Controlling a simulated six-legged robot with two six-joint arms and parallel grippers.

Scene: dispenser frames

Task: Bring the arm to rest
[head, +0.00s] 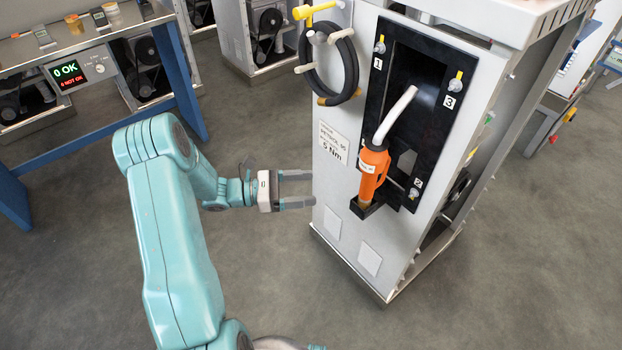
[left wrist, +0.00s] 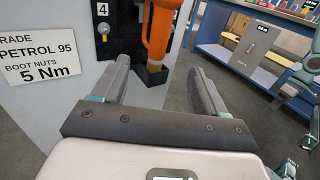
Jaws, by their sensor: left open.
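My left gripper (head: 297,189) is open and empty, beside the left face of the white dispenser frame (head: 345,195). In the left wrist view the two fingers of the gripper (left wrist: 160,85) are spread apart, with nothing between them near the tips but the orange nozzle's holder beyond. The orange nozzle (head: 372,172) sits upright in a black holder on the dispenser's front, with a white spout at its top. It also shows in the left wrist view (left wrist: 160,30). My right gripper is not in view.
A coiled black hose (head: 350,70) hangs on the dispenser's left upper side. Grey floor (head: 500,290) is clear at the lower right.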

